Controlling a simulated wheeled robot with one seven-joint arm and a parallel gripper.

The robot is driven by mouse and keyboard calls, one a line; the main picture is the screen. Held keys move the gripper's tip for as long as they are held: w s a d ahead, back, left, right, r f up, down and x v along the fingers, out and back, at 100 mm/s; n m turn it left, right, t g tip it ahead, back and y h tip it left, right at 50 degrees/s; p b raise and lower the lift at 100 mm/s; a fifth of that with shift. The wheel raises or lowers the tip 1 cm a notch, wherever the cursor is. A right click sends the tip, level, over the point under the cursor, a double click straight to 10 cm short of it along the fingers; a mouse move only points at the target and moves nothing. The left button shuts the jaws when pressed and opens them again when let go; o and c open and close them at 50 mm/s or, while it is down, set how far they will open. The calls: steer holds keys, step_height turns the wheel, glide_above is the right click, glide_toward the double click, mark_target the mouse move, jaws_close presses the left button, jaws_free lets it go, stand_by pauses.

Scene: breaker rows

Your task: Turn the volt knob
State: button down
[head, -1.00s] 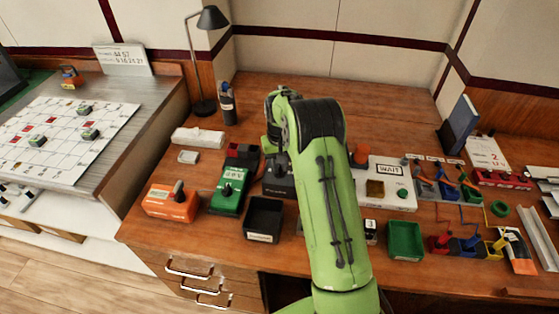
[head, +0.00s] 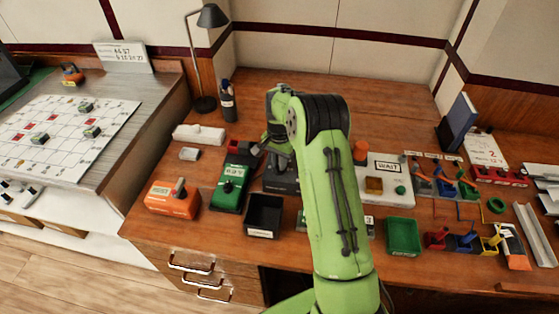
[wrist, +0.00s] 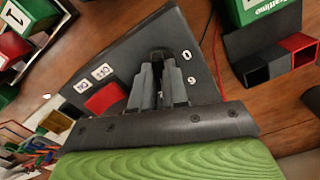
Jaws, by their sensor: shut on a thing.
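My gripper (wrist: 162,62) is shut at a dark panel on top of a dark grey box (wrist: 130,48) in the wrist view. The knob between the fingertips is almost fully hidden by them. Number marks, a 0 and what looks like a 9, stand beside the fingers. A red patch and small white labels lie on the same panel. In the head view, the dark box (head: 283,184) stands partly behind my arm, with my gripper (head: 277,160) above it.
A green meter (head: 230,188) with its own knob stands left of the dark box, and an orange box (head: 173,199) further left. A black tray (head: 264,216) is in front. A white WAIT panel (head: 388,162) and a green tray (head: 403,236) stand to the right.

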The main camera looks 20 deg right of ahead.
steer(key=shift+m, duration=0.3)
steer(key=c, duration=1.1)
jaws_free()
steer(key=shift+c, duration=0.2)
step_height(320, 180, up, 16)
steer(key=p, duration=0.3)
